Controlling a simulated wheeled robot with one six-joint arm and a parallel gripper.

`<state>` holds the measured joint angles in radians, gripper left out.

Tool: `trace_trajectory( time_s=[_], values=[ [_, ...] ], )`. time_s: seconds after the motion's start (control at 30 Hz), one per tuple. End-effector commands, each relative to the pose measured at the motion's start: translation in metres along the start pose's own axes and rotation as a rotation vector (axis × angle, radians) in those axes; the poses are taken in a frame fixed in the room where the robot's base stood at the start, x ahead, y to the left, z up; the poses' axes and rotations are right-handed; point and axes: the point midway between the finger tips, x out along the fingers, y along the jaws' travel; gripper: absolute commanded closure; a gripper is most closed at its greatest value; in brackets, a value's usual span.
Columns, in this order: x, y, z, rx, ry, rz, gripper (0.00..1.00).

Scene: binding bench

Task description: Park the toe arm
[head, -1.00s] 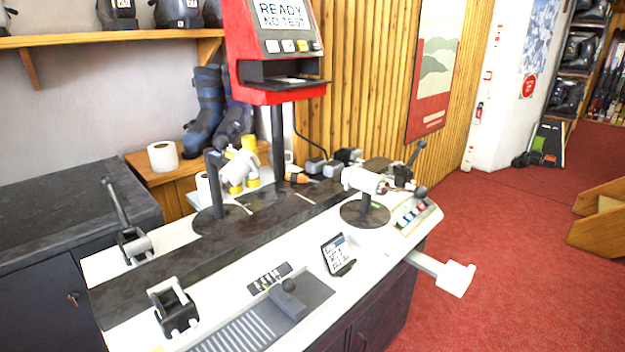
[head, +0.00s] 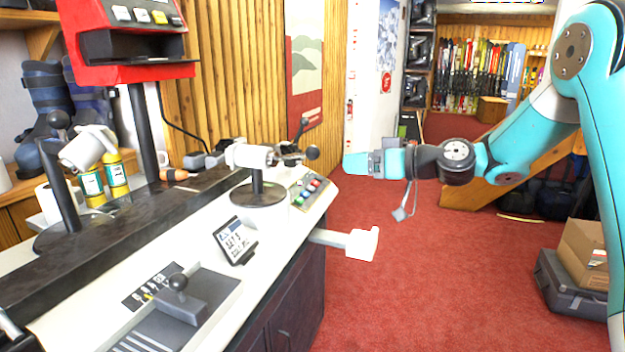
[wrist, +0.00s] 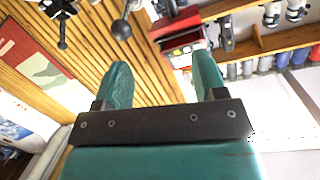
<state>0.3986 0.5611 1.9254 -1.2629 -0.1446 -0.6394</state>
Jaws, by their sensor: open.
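Two arm-like units stand on the binding bench (head: 190,250), and I cannot tell for sure which is the toe arm. The right one is a white cylinder head (head: 248,156) on a dark post with a round black base; dark levers with ball knobs (head: 312,153) stand at its right. The left one is a tilted white head (head: 85,148) beside a dark post with a ball knob. My gripper (head: 352,163) is open and empty, in the air right of the bench, apart from both. In the wrist view my gripper (wrist: 162,82) shows two teal fingers spread apart; a ball knob (wrist: 121,30) appears beyond them.
A red display unit (head: 125,40) rises behind the bench. A white bracket (head: 360,244) juts from the bench's right side. A small sign (head: 236,240) and a sliding block (head: 180,300) are on top.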

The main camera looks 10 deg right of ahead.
Motion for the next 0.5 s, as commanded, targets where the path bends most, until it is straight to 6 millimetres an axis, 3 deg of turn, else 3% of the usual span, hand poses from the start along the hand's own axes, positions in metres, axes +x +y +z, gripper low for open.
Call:
trace_trajectory(
  time_s=[0.03, 0.17, 0.33, 0.5],
  values=[
    [-0.007, 0.027, 0.013, -0.005, 0.061, 0.031, 0.36],
    [-0.021, 0.057, 0.013, -0.025, 0.156, 0.077, 0.36],
    [-0.011, 0.063, 0.006, -0.031, 0.177, 0.085, 0.36],
    [0.022, 0.065, 0.000, -0.031, 0.173, 0.082, 0.36]
  ],
)
